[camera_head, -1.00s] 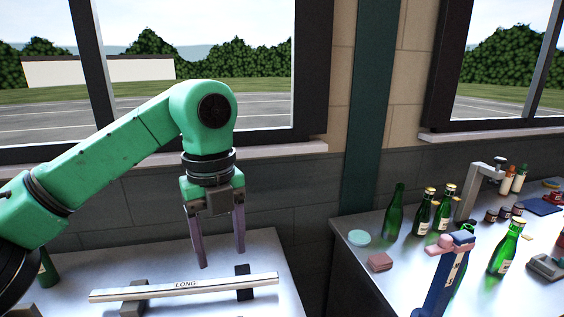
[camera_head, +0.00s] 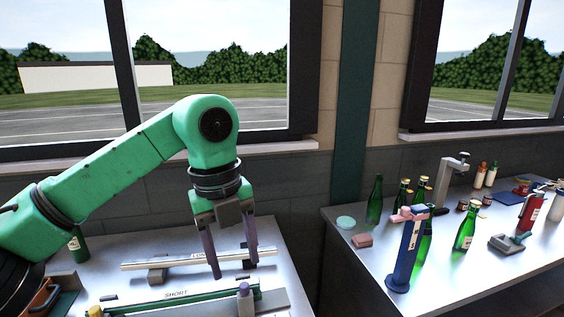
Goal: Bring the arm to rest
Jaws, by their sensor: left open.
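My left arm is green and comes in from the left. Its gripper (camera_head: 232,268) points down with its two dark purple fingers apart and nothing between them. It hangs in front of the pale bar (camera_head: 150,264) on the left table, partly hiding the bar and its label. Whether the fingertips touch anything is hard to tell. My right gripper is not in view.
A board marked SHORT (camera_head: 176,294) with a green rod lies nearer on the left table. On the right table stand a blue stand with a pink top (camera_head: 405,255), several green bottles (camera_head: 466,230) and a red bottle (camera_head: 530,212).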

